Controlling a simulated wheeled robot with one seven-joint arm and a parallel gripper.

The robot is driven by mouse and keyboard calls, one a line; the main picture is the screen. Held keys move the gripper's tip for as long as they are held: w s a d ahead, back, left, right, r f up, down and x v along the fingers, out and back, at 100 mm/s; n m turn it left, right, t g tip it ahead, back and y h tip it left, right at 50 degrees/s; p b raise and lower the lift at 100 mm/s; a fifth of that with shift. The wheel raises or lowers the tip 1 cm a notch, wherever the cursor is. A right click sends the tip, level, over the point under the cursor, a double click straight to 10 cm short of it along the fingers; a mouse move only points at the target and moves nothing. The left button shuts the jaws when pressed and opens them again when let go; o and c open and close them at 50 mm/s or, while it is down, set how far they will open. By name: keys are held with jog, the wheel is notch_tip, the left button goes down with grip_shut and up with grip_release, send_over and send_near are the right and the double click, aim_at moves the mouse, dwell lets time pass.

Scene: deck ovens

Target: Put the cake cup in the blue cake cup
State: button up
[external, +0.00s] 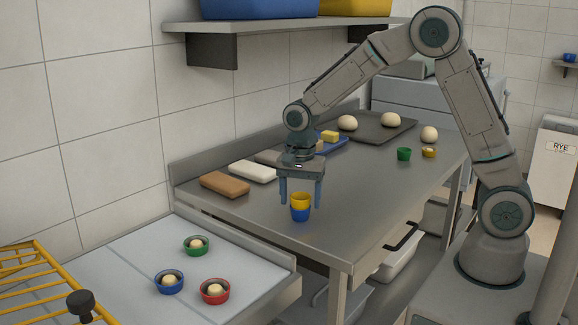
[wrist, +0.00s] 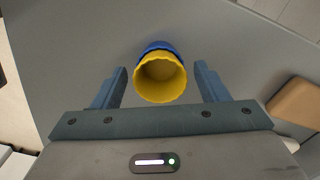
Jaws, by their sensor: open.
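The yellow cake cup (external: 300,200) sits upright in the blue cake cup (external: 300,214), which stands on the steel table. In the wrist view I look into the empty yellow cup (wrist: 160,78), with a strip of the blue cup (wrist: 158,46) showing behind its rim. My gripper (external: 301,204) is open, with one finger on each side of the yellow cup and a gap between each finger and the cup. Both fingers also show in the wrist view (wrist: 160,83). A green cup (external: 404,154) and another small yellow cup (external: 428,152) stand farther right.
Brown (external: 225,184) and white (external: 253,171) blocks lie along the table's wall side. A dark tray (external: 376,130) with dough balls is at the back. Green, blue and red bowls (external: 215,291) with dough sit on the lower left surface. The table in front of the cups is clear.

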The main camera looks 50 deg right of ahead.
notch_tip(320, 180, up, 12)
jog(key=r, duration=0.1)
jog(key=s+d+n+t, duration=0.1)
jog(key=s+d+n, duration=0.2)
jog(key=s, duration=0.4)
jog(key=s+d+n+t, duration=0.1)
jog(key=s+d+n, duration=0.2)
jog(key=s+n, duration=0.3)
jog(key=s+d+n+t, duration=0.1)
jog(key=s+d+n, duration=0.3)
jog(key=s, duration=0.6)
jog(key=shift+f+n, duration=0.3)
